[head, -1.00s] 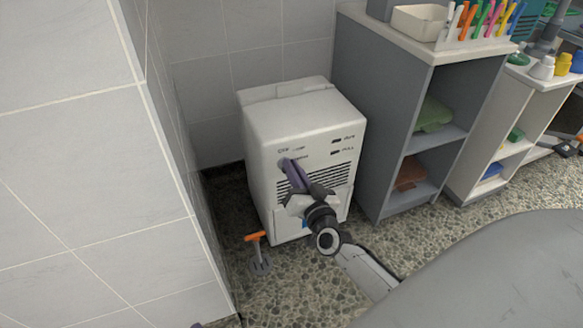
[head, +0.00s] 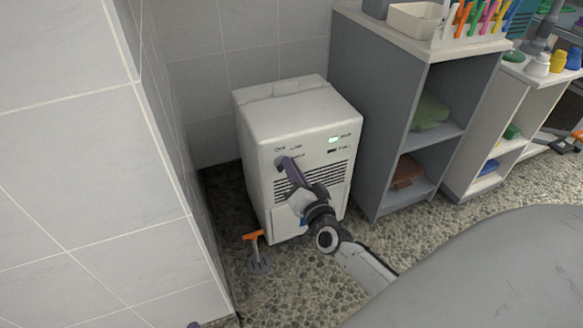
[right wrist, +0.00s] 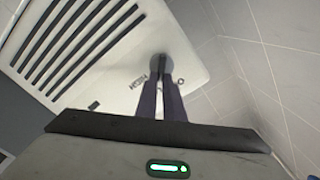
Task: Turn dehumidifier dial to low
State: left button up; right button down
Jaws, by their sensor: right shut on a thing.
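The white dehumidifier (head: 300,115) stands on the floor against the tiled wall, its front panel facing me. My right gripper (head: 284,162) reaches its upper left front, where the dial sits. In the right wrist view, the two fingers (right wrist: 160,84) are closed on the grey dial (right wrist: 158,64), with small printed labels beside it. The fingers hide part of the dial, and I cannot read its setting. A lamp (head: 333,139) at the panel's upper right glows green. Only a small purple tip, likely my left gripper (head: 194,325), shows at the bottom edge of the head view.
A small orange-handled tool (head: 254,237) stands on the pebbled floor left of the dehumidifier. A grey shelf unit (head: 385,110) with folded towels stands close on the right. A tiled wall (head: 90,180) rises on the left. A grey surface (head: 480,280) fills the lower right.

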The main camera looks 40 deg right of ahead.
jog(key=shift+f, duration=0.1)
jog(key=c, duration=1.9)
grip_release()
jog(key=shift+o, duration=0.2)
pick_arm(q)
jog(key=a+f+p, duration=0.1)
jog(key=f+g+y+p, duration=0.1)
jog(key=p, duration=0.1)
jog(key=shift+s+a+f, duration=0.2)
jog(key=shift+a+f, duration=0.1)
jog(key=shift+a, duration=0.05)
pick_arm(e)
jog(key=v, duration=1)
jog(key=shift+s, duration=0.2)
